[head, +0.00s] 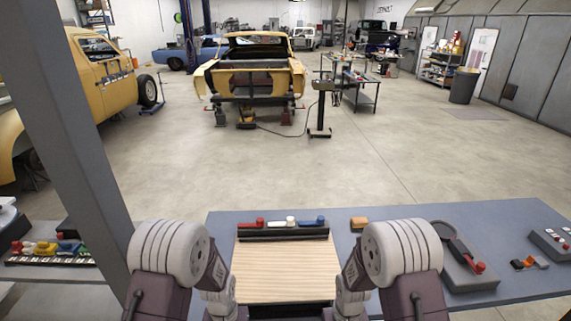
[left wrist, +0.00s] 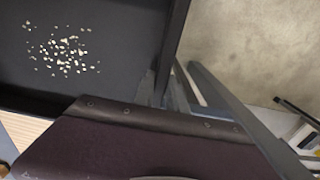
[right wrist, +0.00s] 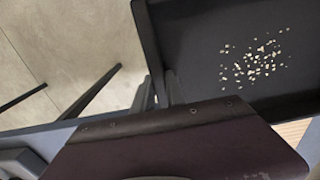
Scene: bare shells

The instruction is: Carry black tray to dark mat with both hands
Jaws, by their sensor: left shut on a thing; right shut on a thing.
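The black tray (left wrist: 85,20) holds a scatter of small pale bits (left wrist: 65,55), seen in both wrist views. In the head view only a strip of the tray (head: 285,312) shows at the bottom edge, in front of the wooden board. My left gripper (left wrist: 158,88) is shut on one side wall of the tray. My right gripper (right wrist: 165,88) is shut on the opposite wall, and the tray (right wrist: 220,20) spans between them. My fingertips are hidden in the head view. I cannot make out a dark mat in any view.
A pale wooden board (head: 285,270) lies on the blue-grey table (head: 490,225). Behind it stands a dark holder (head: 283,233) with red, white and blue pieces. A grey post (head: 70,120) rises at left.

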